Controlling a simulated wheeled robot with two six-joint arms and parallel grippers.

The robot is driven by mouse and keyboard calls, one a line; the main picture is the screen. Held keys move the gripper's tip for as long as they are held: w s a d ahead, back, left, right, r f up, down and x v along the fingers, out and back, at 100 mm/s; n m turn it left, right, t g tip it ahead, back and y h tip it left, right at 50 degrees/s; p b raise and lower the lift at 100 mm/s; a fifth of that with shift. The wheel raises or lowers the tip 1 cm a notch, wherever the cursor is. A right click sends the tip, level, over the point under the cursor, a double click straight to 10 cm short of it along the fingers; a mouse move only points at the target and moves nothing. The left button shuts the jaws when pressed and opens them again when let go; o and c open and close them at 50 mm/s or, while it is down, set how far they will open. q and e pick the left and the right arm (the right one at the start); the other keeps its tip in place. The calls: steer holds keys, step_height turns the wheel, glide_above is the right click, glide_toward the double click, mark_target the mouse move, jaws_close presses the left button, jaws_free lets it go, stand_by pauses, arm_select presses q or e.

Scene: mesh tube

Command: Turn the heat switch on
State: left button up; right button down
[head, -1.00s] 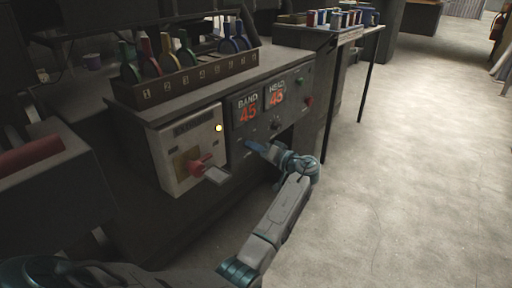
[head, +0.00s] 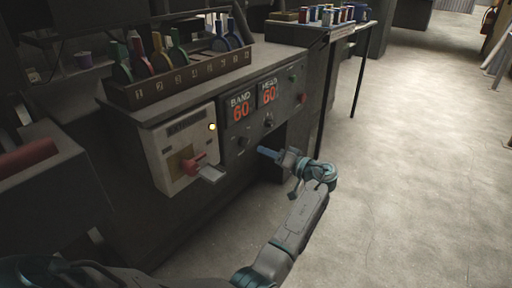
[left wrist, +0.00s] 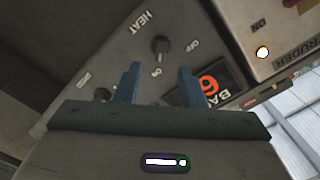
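The heat switch is a small dark knob (left wrist: 160,45) on the dark control panel, beside the word HEAT and between OFF and ON marks. Its grip appears turned toward the ON mark. In the head view the knob (head: 243,141) sits below the BAND display (head: 240,108), which reads 60. My left gripper (head: 268,153) is in front of the panel, to the lower right of the knob. In the left wrist view its two blue fingers (left wrist: 158,85) are apart, with nothing between them and the knob beyond their tips. My right gripper is not in view.
The HEAD display (head: 269,93) also reads 60. A pale extruder panel (head: 187,150) with a red lever (head: 192,163) and lit yellow lamp stands left. Open floor (head: 410,190) lies right.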

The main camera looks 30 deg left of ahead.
arm_select(q)
steer(key=shift+s+d, duration=0.15)
steer(key=shift+d, duration=1.55)
